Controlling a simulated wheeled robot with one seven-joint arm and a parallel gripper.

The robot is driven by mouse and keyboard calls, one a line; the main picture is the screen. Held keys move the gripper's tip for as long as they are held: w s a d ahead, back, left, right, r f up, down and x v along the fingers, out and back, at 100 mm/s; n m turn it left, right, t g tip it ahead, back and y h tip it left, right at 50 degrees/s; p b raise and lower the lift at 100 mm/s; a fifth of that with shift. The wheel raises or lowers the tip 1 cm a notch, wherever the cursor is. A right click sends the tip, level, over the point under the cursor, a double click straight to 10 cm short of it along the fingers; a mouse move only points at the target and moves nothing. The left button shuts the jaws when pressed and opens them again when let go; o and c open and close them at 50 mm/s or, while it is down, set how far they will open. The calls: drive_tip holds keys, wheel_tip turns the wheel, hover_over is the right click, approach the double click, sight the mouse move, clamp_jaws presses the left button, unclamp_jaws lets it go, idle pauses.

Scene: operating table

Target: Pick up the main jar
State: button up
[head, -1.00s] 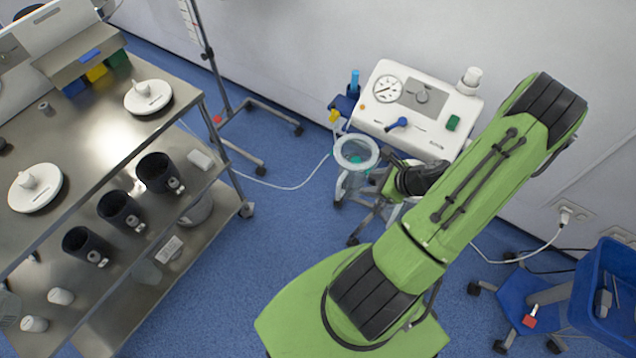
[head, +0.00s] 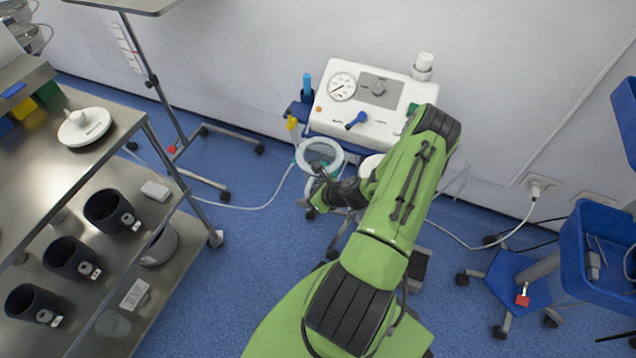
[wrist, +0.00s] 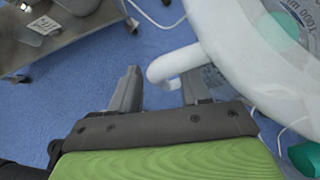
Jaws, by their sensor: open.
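The main jar looks to be the clear jar with the thick pale rim (head: 334,146) at the front left of the suction unit in the head view. In the wrist view its white rim (wrist: 240,60) fills the upper right, with scale markings and a teal part showing inside. A white curved handle (wrist: 172,66) juts from the rim to the left. My gripper (wrist: 160,88) is open and empty. The handle's end lies between the fingertips in the picture; contact cannot be told. In the head view my gripper (head: 309,187) is just in front of the jar, partly hiding it.
The white suction unit (head: 370,100) with gauge stands behind the jar, against the wall. A second white-lidded jar (head: 370,165) is partly hidden by my arm. A steel trolley (head: 130,270) with black pots stands left. A blue bin (head: 600,265) is right.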

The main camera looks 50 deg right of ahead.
drive_tip(key=shift+w+f, duration=0.25)
drive_tip(key=shift+w, duration=0.05)
clamp_jaws()
drive_tip(key=shift+r, duration=0.1)
drive_tip(key=shift+r, duration=0.1)
